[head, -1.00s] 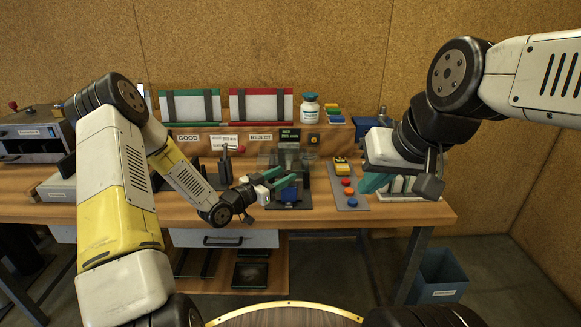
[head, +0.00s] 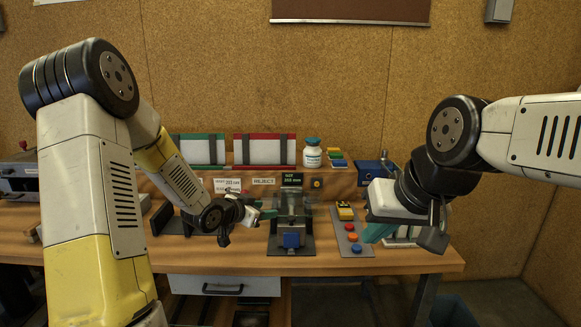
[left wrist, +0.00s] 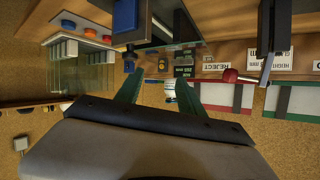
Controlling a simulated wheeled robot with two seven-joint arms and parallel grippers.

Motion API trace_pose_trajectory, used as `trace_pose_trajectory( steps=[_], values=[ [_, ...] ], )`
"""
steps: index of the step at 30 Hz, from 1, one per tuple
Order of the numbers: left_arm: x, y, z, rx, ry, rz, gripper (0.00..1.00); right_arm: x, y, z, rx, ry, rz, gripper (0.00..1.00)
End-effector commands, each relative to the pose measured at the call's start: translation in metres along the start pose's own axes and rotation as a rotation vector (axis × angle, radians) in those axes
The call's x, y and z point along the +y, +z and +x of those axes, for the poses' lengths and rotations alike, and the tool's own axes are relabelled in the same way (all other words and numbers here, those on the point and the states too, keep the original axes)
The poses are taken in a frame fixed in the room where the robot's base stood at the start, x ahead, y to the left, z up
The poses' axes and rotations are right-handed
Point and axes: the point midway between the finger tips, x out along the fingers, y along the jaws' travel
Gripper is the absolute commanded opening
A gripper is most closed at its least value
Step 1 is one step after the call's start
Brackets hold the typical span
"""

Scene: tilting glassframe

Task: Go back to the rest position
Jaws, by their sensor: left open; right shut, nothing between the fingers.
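My left gripper (head: 257,211) is over the bench, to the left of the glass-frame fixture (head: 292,216) with its blue block (head: 291,240). It holds nothing. In the left wrist view its two green fingers (left wrist: 163,92) stand apart, with the bench top and the sign boards beyond them. My right gripper (head: 376,232) is at the right of the bench, beside the button panel (head: 350,240). Its green fingertips are together and empty, and its body hides part of the things behind it.
A green-edged rack (head: 200,150) and a red-edged rack (head: 264,150) stand on the back shelf, with a white bottle (head: 312,156) to their right. A drawer (head: 222,287) is under the bench. The bench front (head: 230,262) is mostly clear.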

Motion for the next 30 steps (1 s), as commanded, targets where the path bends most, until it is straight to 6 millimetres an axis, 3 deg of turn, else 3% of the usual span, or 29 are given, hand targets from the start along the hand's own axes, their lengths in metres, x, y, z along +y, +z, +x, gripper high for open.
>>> trace_pose_trajectory(
  steps=[1,5,10,14,18,24,30],
  values=[
    [-0.008,-0.013,-0.017,-0.050,-0.043,0.013,0.46,0.000,0.000,0.000,0.000,0.000,0.000,0.00],
    [-0.022,-0.026,-0.066,-0.195,-0.150,-0.021,0.46,0.000,0.000,0.000,0.000,0.000,0.000,0.00],
    [-0.019,-0.041,-0.143,-0.338,-0.262,-0.127,0.46,0.000,0.000,0.000,0.000,0.000,0.000,0.00],
    [0.002,-0.045,-0.205,-0.419,-0.307,-0.250,0.46,0.000,0.000,0.000,0.000,0.000,0.000,0.00],
    [0.040,-0.042,-0.266,-0.484,-0.298,-0.398,0.46,0.000,0.000,0.000,0.000,0.000,0.000,0.00],
    [0.094,-0.034,-0.322,-0.537,-0.224,-0.553,0.46,0.000,0.000,0.000,0.000,0.000,0.000,0.00],
    [0.117,-0.029,-0.340,-0.561,-0.182,-0.605,0.46,0.000,0.000,0.000,0.000,0.000,0.000,0.00]
  ],
)
